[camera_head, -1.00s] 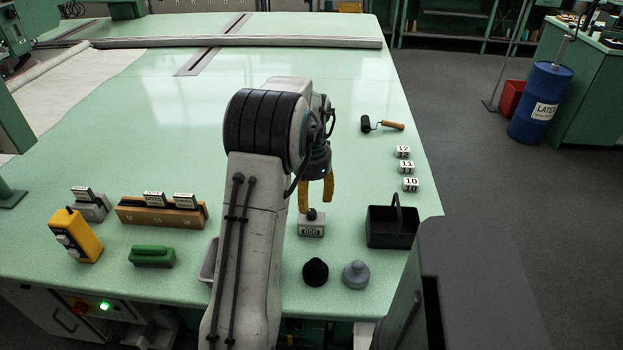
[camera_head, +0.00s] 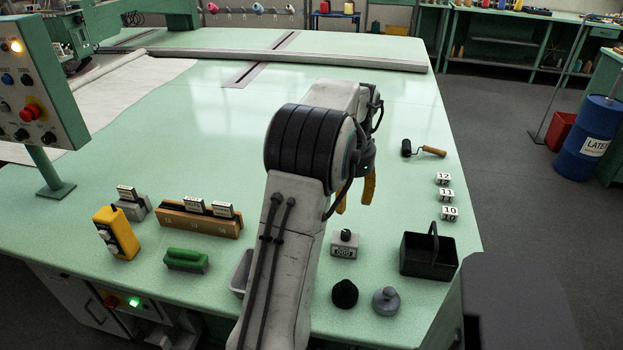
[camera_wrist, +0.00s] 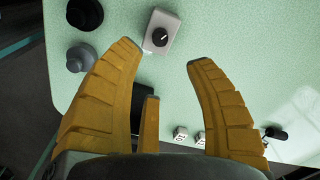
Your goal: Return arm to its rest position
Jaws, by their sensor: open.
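My gripper (camera_head: 355,193) has yellow fingers and hangs over the green table (camera_head: 205,105), partly hidden behind my arm in the head view. In the wrist view my gripper (camera_wrist: 168,55) has its fingers spread apart with nothing between them. A small grey box with a black knob (camera_head: 344,243) stands on the table below and in front of the gripper. In the wrist view this knob box (camera_wrist: 160,33) lies beyond the left fingertip, apart from it.
A black basket (camera_head: 428,256), number blocks (camera_head: 447,196) and a roller (camera_head: 425,149) stand at the right. Black (camera_head: 344,294) and grey (camera_head: 386,300) knobbed pieces sit near the front edge. A wooden rack (camera_head: 199,220), green brush (camera_head: 186,260) and yellow pendant (camera_head: 116,232) stand left.

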